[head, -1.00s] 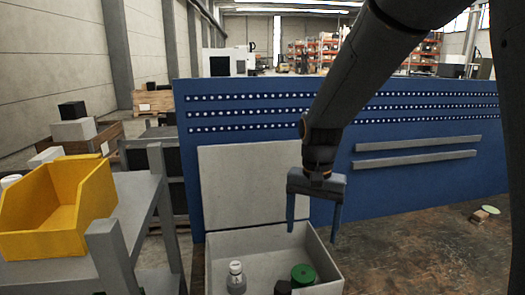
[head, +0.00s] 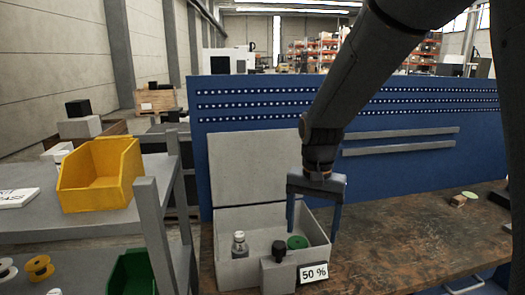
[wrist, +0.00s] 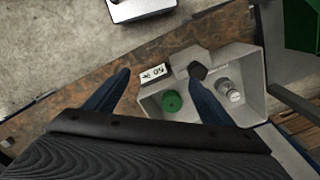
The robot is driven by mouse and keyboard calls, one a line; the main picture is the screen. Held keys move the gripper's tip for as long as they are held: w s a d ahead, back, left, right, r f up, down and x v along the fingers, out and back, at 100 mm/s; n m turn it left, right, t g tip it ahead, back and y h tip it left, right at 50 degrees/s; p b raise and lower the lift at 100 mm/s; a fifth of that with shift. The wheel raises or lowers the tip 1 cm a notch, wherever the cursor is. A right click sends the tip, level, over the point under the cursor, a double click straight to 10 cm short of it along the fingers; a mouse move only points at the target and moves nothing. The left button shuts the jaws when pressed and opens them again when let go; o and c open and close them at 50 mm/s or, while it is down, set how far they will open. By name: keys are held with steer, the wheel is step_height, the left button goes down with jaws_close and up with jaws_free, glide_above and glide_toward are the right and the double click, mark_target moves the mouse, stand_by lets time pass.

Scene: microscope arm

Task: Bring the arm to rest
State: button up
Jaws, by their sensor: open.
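My gripper (head: 314,207) is open and empty, with its two blue fingers pointing down. In the head view it hangs over the right part of an open grey box (head: 227,271). The box holds a small bottle (head: 240,245) and a green round piece (head: 297,242). A dark knob (head: 279,250) and a "50 %" label (head: 313,272) are at its front. In the wrist view the fingers (wrist: 160,92) spread apart, with the green piece (wrist: 172,102) between them and the bottle (wrist: 230,90) to the right.
A grey shelf cart (head: 100,222) with a yellow bin (head: 101,175) stands at the left, and a green bin (head: 131,274) is lower down. A blue pegboard (head: 430,160) stands behind the brown bench (head: 400,240).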

steer(key=s+d+f+n+b, duration=0.1)
steer(key=s+d+f+b, duration=0.1)
steer(key=f, duration=0.3)
steer(key=s+d+f+n+b, duration=0.2)
steer(key=s+f+b, duration=0.2)
steer(key=s+f, duration=0.1)
steer(key=s+d+f+n+t+b, duration=0.1)
steer(key=s+d+f+b, duration=0.2)
steer(key=f+b, duration=0.1)
steer(key=shift+s+f, duration=0.3)
steer(key=shift+f, duration=0.6)
steer(key=shift+d, duration=0.1)
